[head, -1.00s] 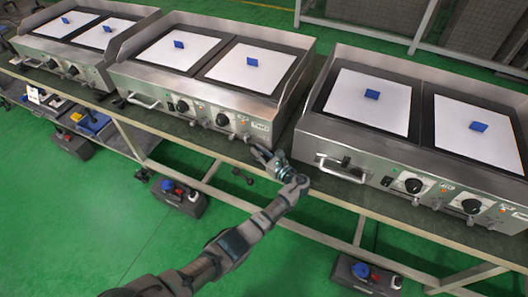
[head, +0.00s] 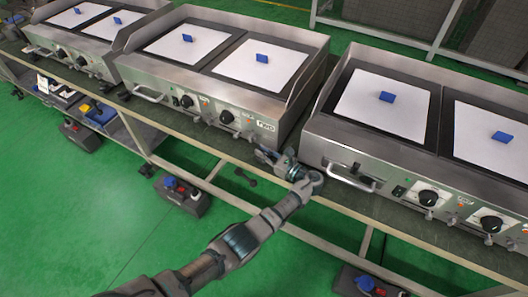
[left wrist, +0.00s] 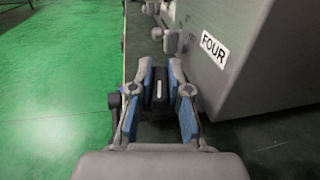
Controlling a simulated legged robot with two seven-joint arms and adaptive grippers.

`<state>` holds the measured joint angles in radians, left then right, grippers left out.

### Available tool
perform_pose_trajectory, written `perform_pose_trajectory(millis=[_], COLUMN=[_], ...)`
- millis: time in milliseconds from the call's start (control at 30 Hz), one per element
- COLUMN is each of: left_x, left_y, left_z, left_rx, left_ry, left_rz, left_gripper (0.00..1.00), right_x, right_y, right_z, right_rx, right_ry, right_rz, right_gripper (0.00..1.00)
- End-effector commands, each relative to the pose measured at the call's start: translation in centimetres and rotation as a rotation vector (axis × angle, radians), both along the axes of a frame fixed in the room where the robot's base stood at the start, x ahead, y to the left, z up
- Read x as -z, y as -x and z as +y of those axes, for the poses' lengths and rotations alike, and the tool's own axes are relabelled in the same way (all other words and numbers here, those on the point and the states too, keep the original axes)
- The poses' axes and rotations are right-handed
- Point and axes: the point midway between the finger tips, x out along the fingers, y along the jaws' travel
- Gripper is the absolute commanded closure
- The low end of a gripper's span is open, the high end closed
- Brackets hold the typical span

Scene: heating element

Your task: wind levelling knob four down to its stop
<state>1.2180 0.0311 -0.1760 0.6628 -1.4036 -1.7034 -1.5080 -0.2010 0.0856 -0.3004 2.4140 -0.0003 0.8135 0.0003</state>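My left gripper (head: 270,157) is just in front of the lower right corner of the middle griddle (head: 268,128). In the left wrist view its two blue-padded fingers (left wrist: 161,72) stand apart, pointing forward. A dark piece shows between them; I cannot tell whether it is part of the gripper. A label reading FOUR (left wrist: 214,50) is on the grey side face right of the fingers. A small grey knob (left wrist: 172,42) sits beyond the fingertips near this face, apart from them. I cannot tell for certain that it is knob four. My right gripper is not in view.
The bench edge (head: 225,153) runs along the griddle fronts. Another griddle (head: 415,160) stands close on the right, its front handle (head: 350,181) near my left wrist. A third griddle (head: 75,55) is at the far left.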

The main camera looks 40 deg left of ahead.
Motion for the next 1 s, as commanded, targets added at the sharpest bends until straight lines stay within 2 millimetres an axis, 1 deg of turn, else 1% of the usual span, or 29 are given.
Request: perform_pose_trajectory(millis=[33,67,533,633,767,900,1000], left_x=[0.3,0.3,-0.1,-0.1,-0.1,0.0,0.1], left_y=[0.1,0.0,0.0,0.0,-0.2,-0.4,-0.5], left_z=[-0.1,0.0,0.0,-0.3,-2.1,-4.7,-6.2], left_rx=[0.001,0.001,0.0,0.001,0.002,0.003,0.002], left_ry=[0.001,0.0,-0.004,-0.004,-0.002,-0.002,-0.001], left_rz=[0.004,0.004,-0.001,-0.001,-0.002,0.0,0.002], left_gripper=[0.68,0.61,0.6,0.6,0.6,0.6,0.6], right_x=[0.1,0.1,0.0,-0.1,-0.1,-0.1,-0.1], right_y=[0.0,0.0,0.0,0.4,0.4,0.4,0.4], right_z=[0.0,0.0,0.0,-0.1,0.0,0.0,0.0], right_rx=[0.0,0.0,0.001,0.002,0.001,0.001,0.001], right_ry=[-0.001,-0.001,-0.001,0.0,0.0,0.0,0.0], right_rz=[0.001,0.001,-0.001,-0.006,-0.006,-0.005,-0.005], right_gripper=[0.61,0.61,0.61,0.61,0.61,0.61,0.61])
